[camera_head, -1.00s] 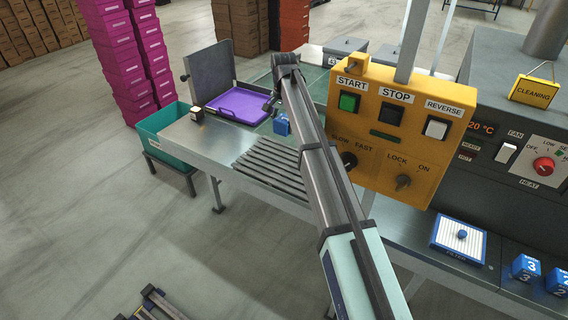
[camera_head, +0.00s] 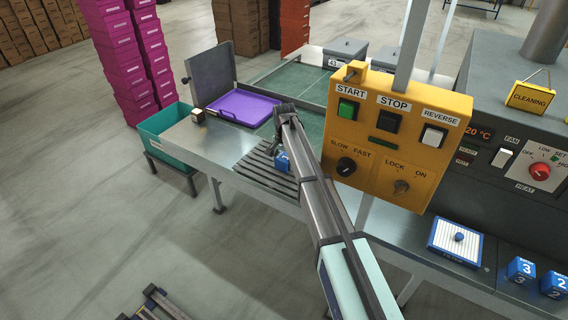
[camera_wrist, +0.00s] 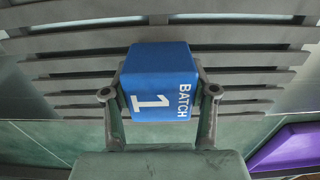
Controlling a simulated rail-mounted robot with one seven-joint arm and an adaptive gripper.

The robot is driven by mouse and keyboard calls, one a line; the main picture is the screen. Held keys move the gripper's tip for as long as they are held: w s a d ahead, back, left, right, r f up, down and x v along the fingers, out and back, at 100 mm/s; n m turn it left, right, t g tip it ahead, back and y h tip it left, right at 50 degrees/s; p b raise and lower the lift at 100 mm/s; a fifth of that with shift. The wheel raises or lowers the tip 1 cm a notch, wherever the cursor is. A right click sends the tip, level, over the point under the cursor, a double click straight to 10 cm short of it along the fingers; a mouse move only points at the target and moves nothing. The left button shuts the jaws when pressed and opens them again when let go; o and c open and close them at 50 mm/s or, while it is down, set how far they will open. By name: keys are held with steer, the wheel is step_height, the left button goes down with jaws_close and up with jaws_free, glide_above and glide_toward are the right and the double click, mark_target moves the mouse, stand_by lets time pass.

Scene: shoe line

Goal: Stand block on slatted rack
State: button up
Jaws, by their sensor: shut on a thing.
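A blue block (camera_wrist: 160,85) marked "BATCH 1" is between the fingers of my gripper (camera_wrist: 160,92) in the wrist view, with one finger on each side. In the head view the block (camera_head: 282,163) shows small and partly hidden beside my gripper (camera_head: 275,150). The slatted rack (camera_head: 255,172) is a set of grey bars on the metal table; its slats (camera_wrist: 70,72) lie behind the block in the wrist view. The block is over the rack's far part. I cannot tell whether it touches the slats.
A purple tray (camera_head: 240,104) lies beyond the rack by an upright grey panel (camera_head: 212,72). A teal bin (camera_head: 162,130) stands at left. The yellow control box (camera_head: 395,135) stands close to the right of my arm. More blue blocks (camera_head: 522,269) sit far right.

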mark_target(284, 156)
steer(key=shift+f, duration=0.55)
steer(key=o, duration=1.3)
steer(key=shift+f, duration=0.15)
steer(key=shift+c, duration=0.2)
step_height(284, 156, up, 12)
steer(key=shift+r+b, duration=0.2)
steer(key=shift+b, duration=0.95)
